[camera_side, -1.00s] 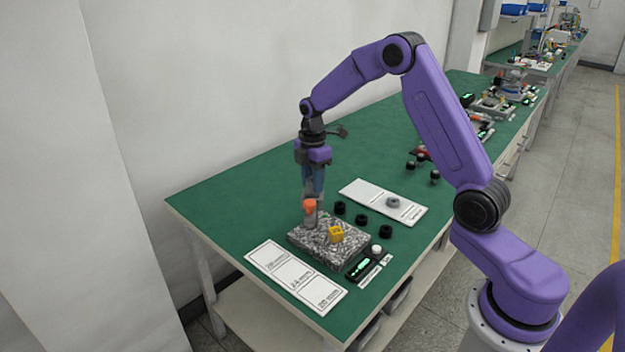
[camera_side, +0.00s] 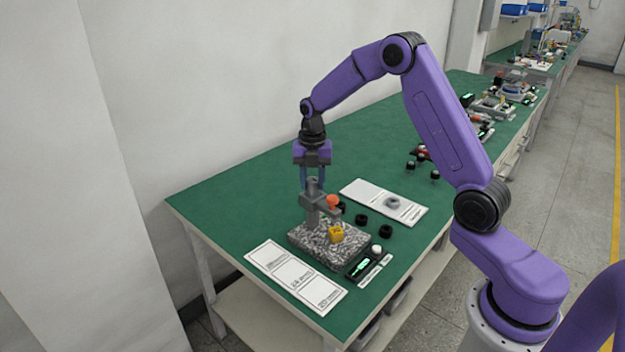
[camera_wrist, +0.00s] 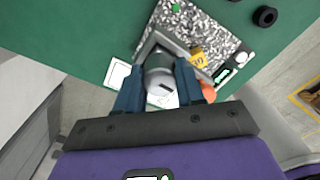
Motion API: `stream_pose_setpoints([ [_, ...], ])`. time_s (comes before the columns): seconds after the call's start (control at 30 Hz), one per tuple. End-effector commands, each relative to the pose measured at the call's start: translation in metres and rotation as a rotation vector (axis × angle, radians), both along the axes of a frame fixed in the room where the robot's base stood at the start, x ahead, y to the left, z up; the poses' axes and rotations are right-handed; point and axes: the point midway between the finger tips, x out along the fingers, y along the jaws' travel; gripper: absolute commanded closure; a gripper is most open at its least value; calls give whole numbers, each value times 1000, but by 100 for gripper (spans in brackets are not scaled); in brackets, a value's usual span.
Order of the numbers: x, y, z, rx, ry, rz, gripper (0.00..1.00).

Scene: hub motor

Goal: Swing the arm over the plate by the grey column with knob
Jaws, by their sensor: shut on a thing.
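The grey column with knob (camera_side: 314,187) stands on the speckled granite plate (camera_side: 300,236). Its grey arm reaches toward the right over the plate, with an orange tip (camera_side: 333,201) at the side. My gripper (camera_side: 313,187) points down with its blue fingers shut around the top of the column. In the wrist view my gripper (camera_wrist: 165,84) has a finger on each side of the round grey knob (camera_wrist: 160,80). A yellow block (camera_side: 336,234) sits on the plate below the orange tip. The plate also shows in the wrist view (camera_wrist: 205,30).
A small device with a green display (camera_side: 359,268) and a white knob (camera_side: 376,249) stand beside the plate. White cards (camera_side: 296,277) lie in front. Black rings (camera_side: 386,231) and a white sheet with a grey ring (camera_side: 365,196) lie behind. The green table (camera_side: 240,190) is clear at left.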

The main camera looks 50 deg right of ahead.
Motion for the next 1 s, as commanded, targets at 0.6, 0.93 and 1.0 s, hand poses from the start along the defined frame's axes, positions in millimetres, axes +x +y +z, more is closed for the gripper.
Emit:
stream_pose_setpoints([
  [0.6, 1, 1, 2, 0, -4, 106, 100],
  [0.93, 1, 1, 1, 0, -3, 105, 37],
  [1.0, 0, 1, 1, 0, -1, 104, 37],
])
